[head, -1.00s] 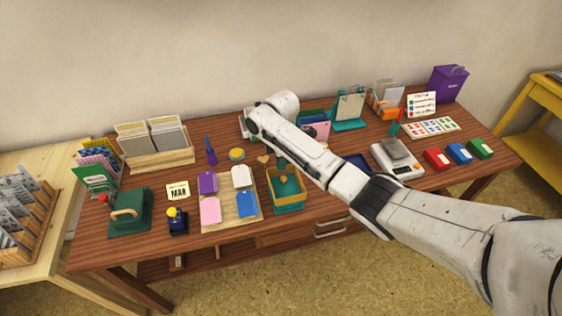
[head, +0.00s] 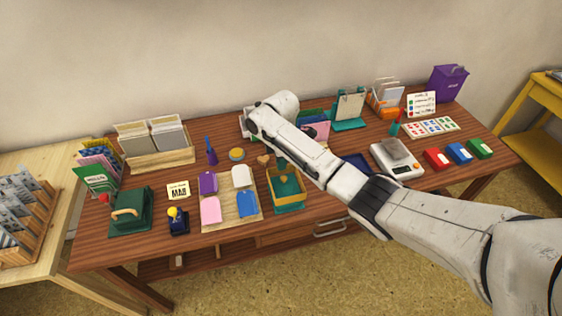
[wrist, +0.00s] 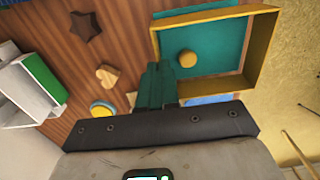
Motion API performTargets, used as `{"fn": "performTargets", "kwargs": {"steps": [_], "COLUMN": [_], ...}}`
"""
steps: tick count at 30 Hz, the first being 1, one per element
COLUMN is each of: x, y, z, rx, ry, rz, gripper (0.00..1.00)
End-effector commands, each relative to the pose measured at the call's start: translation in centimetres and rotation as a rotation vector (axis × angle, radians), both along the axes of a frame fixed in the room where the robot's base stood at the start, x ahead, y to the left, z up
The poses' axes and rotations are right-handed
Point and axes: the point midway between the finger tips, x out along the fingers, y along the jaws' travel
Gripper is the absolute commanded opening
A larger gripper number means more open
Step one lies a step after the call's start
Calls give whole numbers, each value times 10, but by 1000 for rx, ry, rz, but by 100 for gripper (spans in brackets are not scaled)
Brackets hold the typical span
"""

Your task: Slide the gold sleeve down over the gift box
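The gold sleeve (head: 272,183) is an open rectangular frame above the teal gift box (head: 289,204), whose lower front shows below it. In the wrist view the sleeve (wrist: 262,45) surrounds part of the box's teal top (wrist: 214,42) and its round gold knob (wrist: 187,58). Some teal also shows outside the sleeve's upper wall there, so the two do not line up from this angle. My gripper (wrist: 158,85) has its green fingers close together at the sleeve's lower left corner, apparently shut on its wall. The exact contact is hidden. In the head view my arm partly covers the fingers.
A wooden board (head: 225,222) with colored tags lies just left of the box. A scale (head: 397,160) stands to the right. The table's front edge is close to the box.

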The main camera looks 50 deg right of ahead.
Motion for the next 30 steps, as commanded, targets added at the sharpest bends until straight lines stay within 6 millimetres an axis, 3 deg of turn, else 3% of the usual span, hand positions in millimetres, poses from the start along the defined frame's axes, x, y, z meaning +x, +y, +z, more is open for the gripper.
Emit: {"fn": "performTargets", "kwargs": {"steps": [30], "x": [0], "y": [0], "z": [-14], "rx": [0], "ry": [0], "rz": [0], "gripper": [0]}}
